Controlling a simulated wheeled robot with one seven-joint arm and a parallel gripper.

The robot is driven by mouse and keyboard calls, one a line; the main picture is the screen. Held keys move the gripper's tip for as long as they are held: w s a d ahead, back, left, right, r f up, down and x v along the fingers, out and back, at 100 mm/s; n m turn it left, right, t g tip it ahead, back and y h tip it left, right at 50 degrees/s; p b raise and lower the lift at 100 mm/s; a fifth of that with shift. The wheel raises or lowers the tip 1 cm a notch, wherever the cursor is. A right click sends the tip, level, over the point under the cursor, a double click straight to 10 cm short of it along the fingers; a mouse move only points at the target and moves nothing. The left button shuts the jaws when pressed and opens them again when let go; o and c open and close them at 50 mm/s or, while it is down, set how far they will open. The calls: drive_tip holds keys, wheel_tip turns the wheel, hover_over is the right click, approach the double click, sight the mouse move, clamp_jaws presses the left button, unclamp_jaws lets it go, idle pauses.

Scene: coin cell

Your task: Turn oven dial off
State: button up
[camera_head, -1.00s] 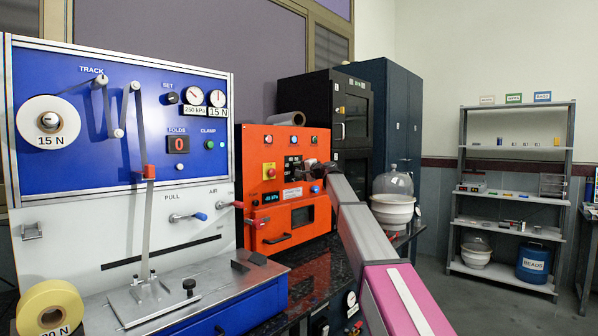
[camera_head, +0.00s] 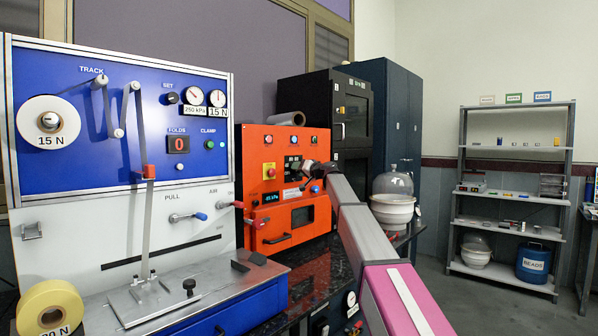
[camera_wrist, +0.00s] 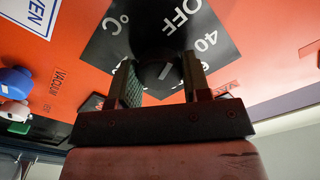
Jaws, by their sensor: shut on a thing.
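The orange oven (camera_head: 258,148) stands left of centre in the head view, beyond the blue machine. My gripper (camera_head: 310,178) is at its front panel, and my arm hides part of the panel. In the wrist view the round black dial (camera_wrist: 157,76) has a short white mark, slanting up to the right. The fingers hide some of the scale.
A blue tensile machine (camera_head: 150,110) stands close on the left. A white tub with a glass dome (camera_head: 393,207) is to the right of my arm. A grey shelf (camera_head: 510,196) stands far right.

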drive_tip(key=shift+s+f, duration=0.1)
idle(0.4)
drive_tip(key=o, duration=0.9)
drive_tip(key=v, duration=1)
drive_tip(key=shift+s+d, duration=0.25)
drive_tip(key=shift+d, duration=0.05)
